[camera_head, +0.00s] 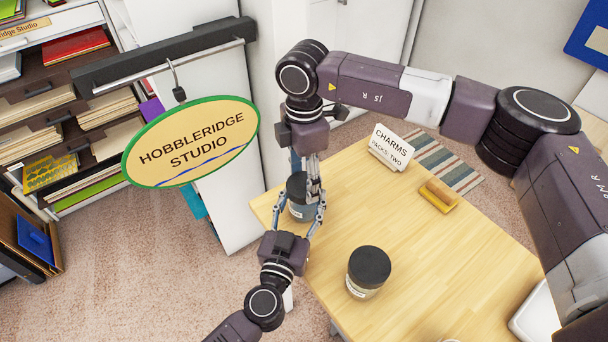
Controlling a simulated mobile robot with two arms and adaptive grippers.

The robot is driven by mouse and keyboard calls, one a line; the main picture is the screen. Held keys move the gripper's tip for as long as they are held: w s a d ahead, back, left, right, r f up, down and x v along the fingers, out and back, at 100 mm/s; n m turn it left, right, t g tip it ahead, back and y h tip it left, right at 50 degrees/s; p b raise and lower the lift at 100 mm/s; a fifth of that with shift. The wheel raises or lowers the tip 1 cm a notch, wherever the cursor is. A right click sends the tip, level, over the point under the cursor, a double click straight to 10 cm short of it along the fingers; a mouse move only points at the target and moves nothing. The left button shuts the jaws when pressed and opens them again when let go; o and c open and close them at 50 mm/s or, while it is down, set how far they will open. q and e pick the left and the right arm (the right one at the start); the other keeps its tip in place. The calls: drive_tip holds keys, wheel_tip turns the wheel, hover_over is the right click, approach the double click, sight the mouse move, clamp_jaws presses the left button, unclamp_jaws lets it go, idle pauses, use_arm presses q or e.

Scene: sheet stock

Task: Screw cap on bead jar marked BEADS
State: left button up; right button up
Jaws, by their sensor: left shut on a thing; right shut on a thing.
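A jar (301,211) with bluish contents stands near the table's left edge. A dark cap (297,186) is at its top, under my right gripper. My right gripper (313,183) comes down from above and is shut on the cap. My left gripper (304,214) reaches up from below and is shut around the jar's body. The fingers hide much of the jar and its label, so I cannot read the marking. Whether the cap sits level on the rim is too small to tell.
A second jar (366,273) with a dark lid stands on the wooden table (420,270). A CHARMS sign (391,149), a yellow-brown block (438,195) and a striped mat (447,165) are farther back. A hanging studio sign (191,141) is at left. The table's middle is clear.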

drive_tip(key=m, duration=0.6)
drive_tip(key=shift+m, duration=0.4)
drive_tip(key=o, duration=0.8)
drive_tip(key=shift+c, duration=0.2)
drive_tip(key=shift+r, duration=2.25)
drive_tip(key=shift+c, duration=0.2)
